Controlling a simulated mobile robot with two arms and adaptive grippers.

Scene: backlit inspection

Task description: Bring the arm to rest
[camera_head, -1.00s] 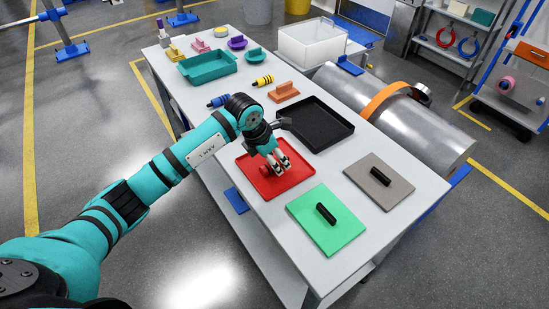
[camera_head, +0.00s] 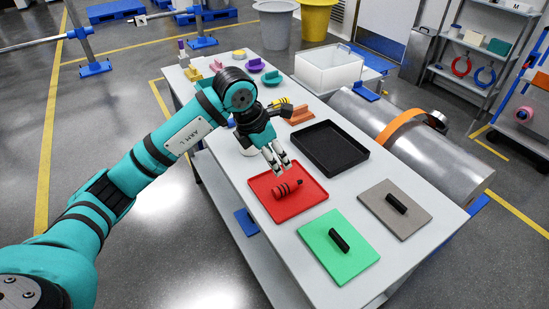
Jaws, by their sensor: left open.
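My left gripper (camera_head: 275,162) is open and empty. It hangs over the far part of a red tray (camera_head: 267,183), with its fingers pointing down. A red cylinder with dark bands (camera_head: 288,188) lies on its side in the red tray, in front of the fingers and apart from them. My left arm reaches in from the lower left across the near side of the table. My right gripper is not in view.
On the white table (camera_head: 392,265) are a black tray (camera_head: 357,158), a green board (camera_head: 352,262) and a grey board (camera_head: 419,218), each board with a black bar. Several coloured parts stand at the far end, partly behind my arm. A steel cylinder (camera_head: 445,160) lies along the right side.

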